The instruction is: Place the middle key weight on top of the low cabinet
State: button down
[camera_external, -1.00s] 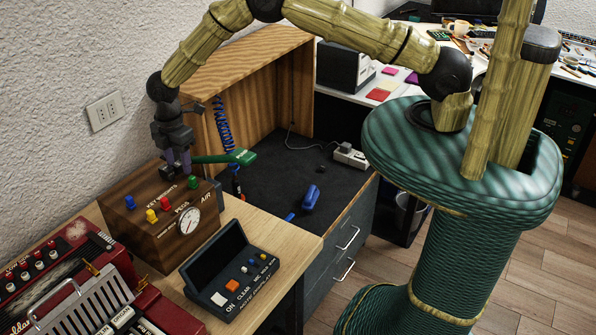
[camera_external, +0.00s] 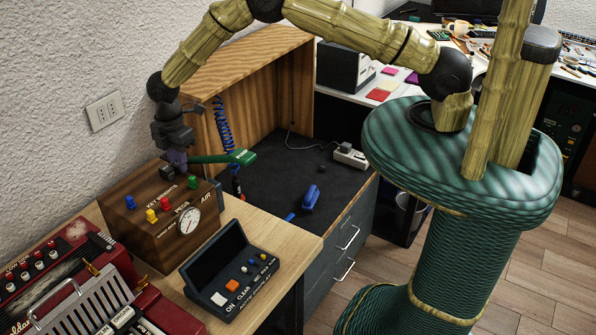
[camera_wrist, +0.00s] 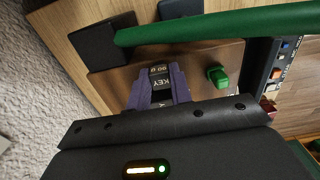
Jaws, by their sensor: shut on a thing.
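My gripper (camera_external: 177,160) points down at the top of the brown wooden box marked "KEY WEIGHTS". In the wrist view its purple fingers (camera_wrist: 160,76) are shut on a small dark key weight (camera_wrist: 160,84) with white lettering. Most of the weight is hidden by the fingers, and I cannot tell whether it touches the box. Another dark block (camera_external: 166,172) sits on the box just left of the fingers. The low cabinet (camera_external: 262,185) has a dark flat top and drawers, and stands right of the box.
The wooden box (camera_external: 150,232) carries coloured knobs and a gauge. A green bar (camera_external: 215,158) lies close beside the fingers. A blue tool (camera_external: 311,196) and a white power strip (camera_external: 350,155) lie on the cabinet top. A wooden hutch (camera_external: 250,70) rises behind; much of the top is clear.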

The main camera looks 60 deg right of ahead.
jog(key=shift+r, duration=0.1)
notch_tip(320, 180, up, 10)
jog(key=b, duration=0.3)
dwell(0.7)
jog(key=s+d+f+m+b, duration=0.3)
jog(key=d+f+m, duration=0.5)
jog(key=d+f, duration=0.45)
jog(key=s+d+f+m+b, duration=0.2)
jog(key=s+d+f+m, duration=0.2)
jog(key=d+f+m, duration=0.85)
jog(key=w+d+f+n+b, duration=0.1)
jog(key=w+d+f+b, duration=0.5)
jog(key=b, duration=0.9)
jog(key=w+d+f+n+b, duration=0.1)
jog(key=w+d+f+b, duration=0.5)
jog(key=d+b, duration=0.7)
notch_tip(320, 180, down, 2)
jog(key=b, duration=0.3)
jog(key=shift+w+d, duration=0.2)
jog(key=shift+w, duration=0.1)
